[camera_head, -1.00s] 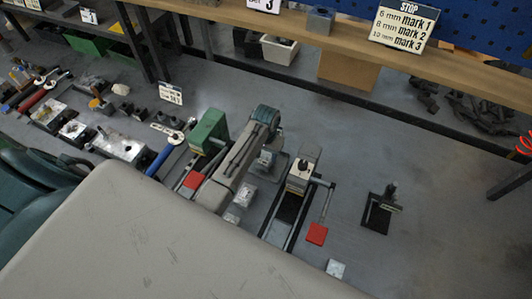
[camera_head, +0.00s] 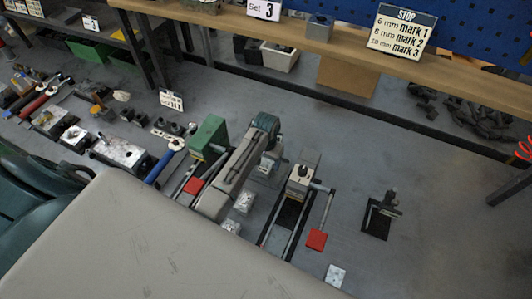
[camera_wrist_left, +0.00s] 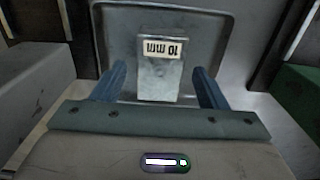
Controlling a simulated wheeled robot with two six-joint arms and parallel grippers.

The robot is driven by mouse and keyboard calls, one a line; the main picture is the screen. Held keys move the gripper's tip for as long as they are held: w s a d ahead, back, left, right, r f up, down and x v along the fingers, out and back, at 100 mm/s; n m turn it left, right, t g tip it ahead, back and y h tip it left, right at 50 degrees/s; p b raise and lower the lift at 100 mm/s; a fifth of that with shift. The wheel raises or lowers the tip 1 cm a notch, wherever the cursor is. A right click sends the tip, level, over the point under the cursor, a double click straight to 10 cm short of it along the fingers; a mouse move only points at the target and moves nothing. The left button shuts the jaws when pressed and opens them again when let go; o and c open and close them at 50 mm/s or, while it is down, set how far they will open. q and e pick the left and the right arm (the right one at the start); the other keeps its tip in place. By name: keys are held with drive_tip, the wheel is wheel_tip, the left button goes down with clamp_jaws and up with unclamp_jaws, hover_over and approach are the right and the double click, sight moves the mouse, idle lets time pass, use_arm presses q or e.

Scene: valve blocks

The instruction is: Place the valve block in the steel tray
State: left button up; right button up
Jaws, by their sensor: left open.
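The valve block (camera_wrist_left: 158,80) is a pale grey metal block with an upside-down "10 mm" label. In the left wrist view it is within the outline of the grey steel tray (camera_wrist_left: 208,28), which has a raised rim. My left gripper (camera_wrist_left: 159,68) is open, with one blue-grey finger on each side of the block and a visible gap on both sides. In the head view my left wrist, with its teal joint, hangs over the middle of the bench and largely hides the tray and block. My right gripper is not in view.
A green-topped fixture (camera_head: 208,137) stands close to the left of my wrist. A clamp fixture (camera_head: 298,190) with a red pad (camera_head: 316,239) stands to the right. Loose metal blocks (camera_head: 244,201) lie near my arm. A small black stand (camera_head: 379,216) is farther right, with bare bench around it.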

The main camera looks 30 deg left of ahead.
sight(266, 164)
use_arm(q)
wheel_tip(266, 164, up, 12)
drive_tip(key=b, duration=0.2)
drive_tip(key=shift+f+b, duration=0.2)
drive_tip(key=shift+b, duration=0.1)
drive_tip(key=shift+f, duration=0.1)
